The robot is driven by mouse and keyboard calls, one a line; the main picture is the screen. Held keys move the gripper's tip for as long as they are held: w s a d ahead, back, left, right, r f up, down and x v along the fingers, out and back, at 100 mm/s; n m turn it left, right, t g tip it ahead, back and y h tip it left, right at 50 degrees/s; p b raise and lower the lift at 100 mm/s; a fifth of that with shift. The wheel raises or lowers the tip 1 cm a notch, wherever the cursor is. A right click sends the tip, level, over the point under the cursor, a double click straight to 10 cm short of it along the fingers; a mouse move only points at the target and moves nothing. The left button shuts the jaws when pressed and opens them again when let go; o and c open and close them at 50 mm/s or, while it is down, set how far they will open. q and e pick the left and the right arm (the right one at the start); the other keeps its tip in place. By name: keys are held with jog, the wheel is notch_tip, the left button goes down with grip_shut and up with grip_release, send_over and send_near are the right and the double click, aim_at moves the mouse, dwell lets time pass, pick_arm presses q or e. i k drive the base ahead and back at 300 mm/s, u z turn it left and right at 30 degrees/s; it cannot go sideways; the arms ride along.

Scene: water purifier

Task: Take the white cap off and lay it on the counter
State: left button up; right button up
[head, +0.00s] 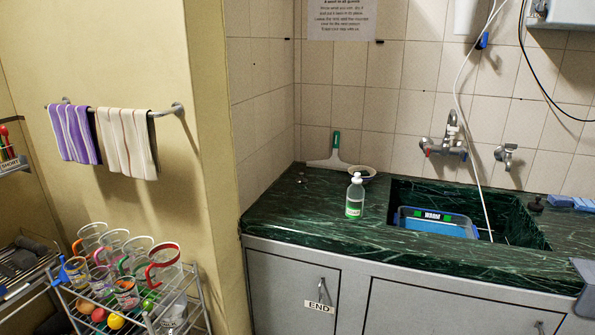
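A small bottle (355,198) with a green label stands upright on the dark green marble counter (297,213), to the left of the sink. A white cap (357,177) sits on top of the bottle. Neither the fingers of my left gripper nor those of my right gripper show in the head view. A grey shape cut off at the right edge is too partial to identify.
The sink (515,226) holds a blue basin (437,223). A rack (150,309) with several cups stands at lower left. Counter left of the bottle is mostly clear.

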aim_at(356, 180)
jog(key=u, duration=0.1)
jog(key=i, duration=0.95)
jog(key=z, duration=0.3)
